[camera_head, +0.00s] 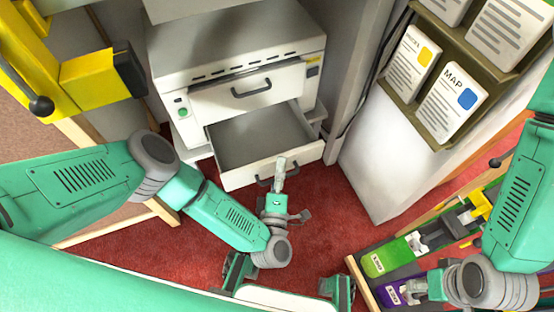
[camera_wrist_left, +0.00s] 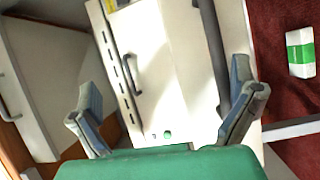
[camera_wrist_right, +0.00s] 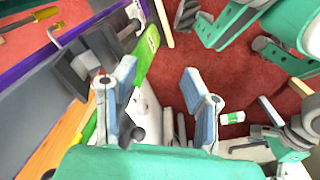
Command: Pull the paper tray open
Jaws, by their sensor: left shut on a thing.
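The paper tray (camera_head: 262,140) is a white, empty drawer under a white machine (camera_head: 225,75). It stands pulled out, with its grey floor showing. Its dark handle (camera_head: 263,182) is on the front. My left gripper (camera_head: 280,172) is at this handle and shut on it; its fingers partly cover the handle. In the left wrist view the left gripper's fingers (camera_wrist_left: 165,115) frame the machine's face, and the grip itself is not clear. My right gripper (camera_head: 413,290) is low at the right, away from the tray; in the right wrist view its fingers (camera_wrist_right: 160,92) are apart.
A closed upper drawer with a handle (camera_head: 252,89) is above the tray. A white cabinet (camera_head: 385,150) stands to the right, with a card rack (camera_head: 415,85) above. Green (camera_head: 385,262) and purple (camera_head: 392,292) items lie at the lower right. Red carpet (camera_head: 330,215) is in front.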

